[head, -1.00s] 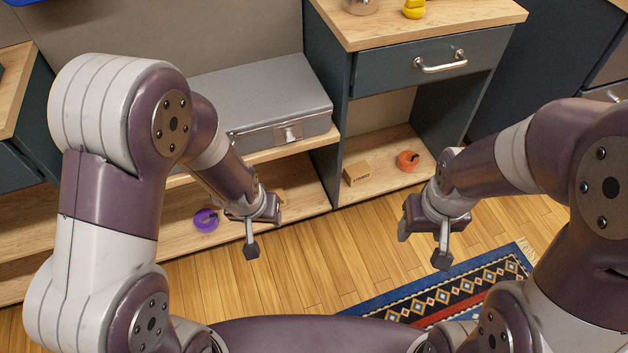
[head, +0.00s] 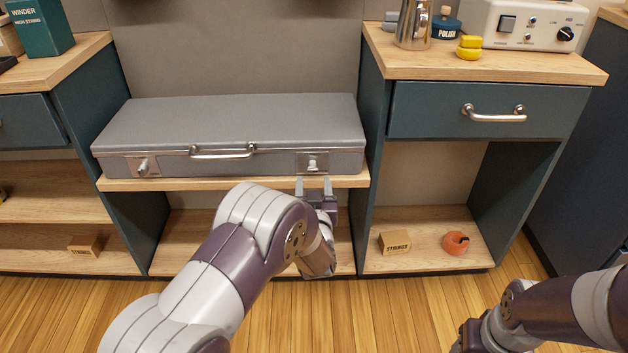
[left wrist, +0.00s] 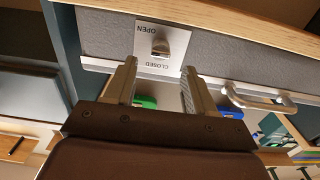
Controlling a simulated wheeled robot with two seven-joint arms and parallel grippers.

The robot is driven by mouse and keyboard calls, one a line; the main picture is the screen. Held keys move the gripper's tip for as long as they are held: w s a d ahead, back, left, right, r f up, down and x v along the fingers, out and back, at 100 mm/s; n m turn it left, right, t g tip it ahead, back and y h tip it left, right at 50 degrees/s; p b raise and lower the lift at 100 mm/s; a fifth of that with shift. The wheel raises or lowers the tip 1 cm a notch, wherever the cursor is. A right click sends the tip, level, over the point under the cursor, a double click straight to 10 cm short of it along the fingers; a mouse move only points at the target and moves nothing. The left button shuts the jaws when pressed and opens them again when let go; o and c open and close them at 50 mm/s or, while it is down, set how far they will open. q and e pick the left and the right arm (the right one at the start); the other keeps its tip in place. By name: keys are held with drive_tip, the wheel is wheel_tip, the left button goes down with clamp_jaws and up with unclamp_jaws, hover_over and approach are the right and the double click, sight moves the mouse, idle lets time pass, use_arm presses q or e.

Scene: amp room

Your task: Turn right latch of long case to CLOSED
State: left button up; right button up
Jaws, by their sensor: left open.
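The long grey case (head: 235,118) lies shut on a wooden shelf. Its right latch (head: 312,163) is a small metal knob on a plate at the right of the front. In the left wrist view the latch (left wrist: 165,42) appears upside down between the labels OPEN and CLOSED. Which label it is turned to is hard to tell. My left gripper (head: 314,184) is open and empty just below and in front of the latch. In the left wrist view its fingers (left wrist: 159,68) point at the plate, apart from the knob. My right gripper is mostly cut off at the lower right.
The case has a handle (head: 222,153) in the middle and a left latch (head: 143,166). The shelf edge (head: 230,183) runs below it. A cabinet side wall (head: 372,170) stands close to the right of my left gripper. Open floor lies in front.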

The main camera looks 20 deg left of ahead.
sight(313, 171)
use_arm(q)
drive_tip(key=b+x, duration=0.1)
drive_tip(key=x, duration=0.3)
drive_tip(key=shift+w+a+f+b, duration=0.1)
drive_tip(key=shift+w+f+b, duration=0.05)
drive_tip(key=shift+w+b, duration=0.2)
drive_tip(key=shift+w+a, duration=0.1)
drive_tip(key=shift+w, duration=0.25)
clamp_jaws()
